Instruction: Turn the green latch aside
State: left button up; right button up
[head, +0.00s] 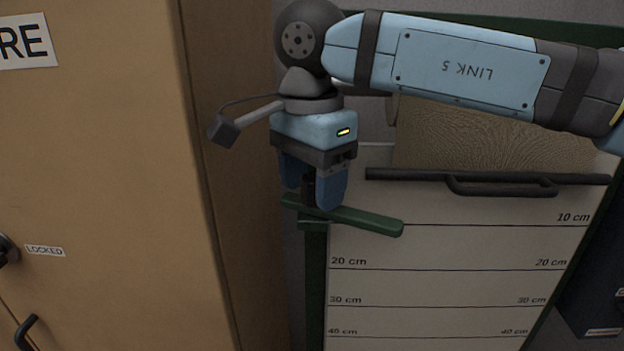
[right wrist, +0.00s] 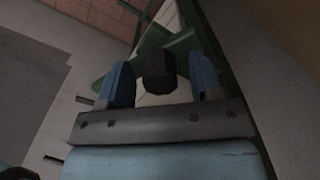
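The green latch (head: 368,219) is a flat bar lying across the top of a dark green post, its long end reaching right over the white marked panel. A dark knob (head: 308,187) stands up from it. My right gripper (head: 318,190) is over the latch, pointing down, with its blue fingers on either side of the knob. In the right wrist view the knob (right wrist: 160,70) sits between the fingers (right wrist: 162,82) with a small gap on each side, so the gripper looks open. Parts of the green latch (right wrist: 184,43) show behind the fingers. My left gripper is out of view.
The white panel (head: 430,260) has centimetre lines and a dark bar with a handle (head: 500,186) along its top. A tan cabinet (head: 110,180) marked LOCKED stands close on the left. A dark box (head: 597,290) is at the lower right.

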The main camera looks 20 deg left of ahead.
notch_tip(320, 180, up, 14)
dwell(0.7)
jog(key=shift+f, duration=0.15)
